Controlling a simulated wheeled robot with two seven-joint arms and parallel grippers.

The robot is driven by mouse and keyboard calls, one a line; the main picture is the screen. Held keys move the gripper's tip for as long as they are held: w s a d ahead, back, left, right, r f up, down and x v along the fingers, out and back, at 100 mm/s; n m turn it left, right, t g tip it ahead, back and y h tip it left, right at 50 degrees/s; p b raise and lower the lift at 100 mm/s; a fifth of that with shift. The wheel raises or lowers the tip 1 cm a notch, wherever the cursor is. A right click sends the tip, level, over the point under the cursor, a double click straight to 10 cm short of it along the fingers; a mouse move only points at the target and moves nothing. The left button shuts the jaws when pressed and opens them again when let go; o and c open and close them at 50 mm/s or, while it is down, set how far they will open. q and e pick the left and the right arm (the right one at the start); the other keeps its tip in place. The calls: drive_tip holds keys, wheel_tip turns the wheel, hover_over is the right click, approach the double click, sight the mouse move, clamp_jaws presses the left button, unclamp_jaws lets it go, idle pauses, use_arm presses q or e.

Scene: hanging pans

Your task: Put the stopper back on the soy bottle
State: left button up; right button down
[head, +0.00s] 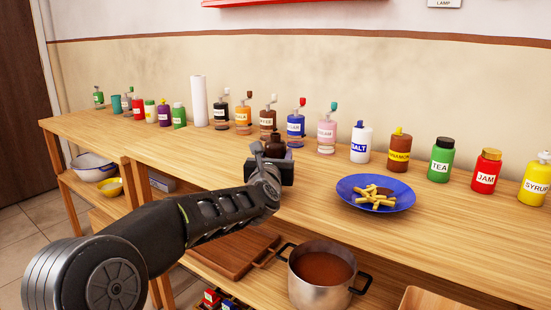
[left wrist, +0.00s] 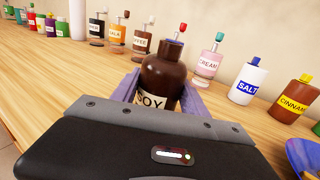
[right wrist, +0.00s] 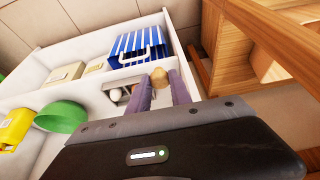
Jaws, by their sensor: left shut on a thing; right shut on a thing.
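The soy bottle is dark brown with a pale SOY label. It shows in the left wrist view (left wrist: 165,80) and in the head view (head: 277,149). My left gripper (head: 273,160) is shut around its lower body, and the bottle stands upright or nearly so at the counter. No stopper shows on its dark neck. In the right wrist view a small tan, cork-like piece (right wrist: 160,77), seemingly the stopper, sits between the fingertips of my right gripper (right wrist: 161,88), which is shut on it. My right gripper is outside the head view.
Below my right gripper is a white compartmented unit (right wrist: 85,95) with a blue-striped container (right wrist: 135,47), a green bowl (right wrist: 62,116) and a yellow item (right wrist: 14,128). On the counter are several labelled bottles and a blue plate (head: 350,196) of food. A pot (head: 320,285) sits lower.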

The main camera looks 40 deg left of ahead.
use_arm(q)
drive_tip(key=shift+r, duration=0.1)
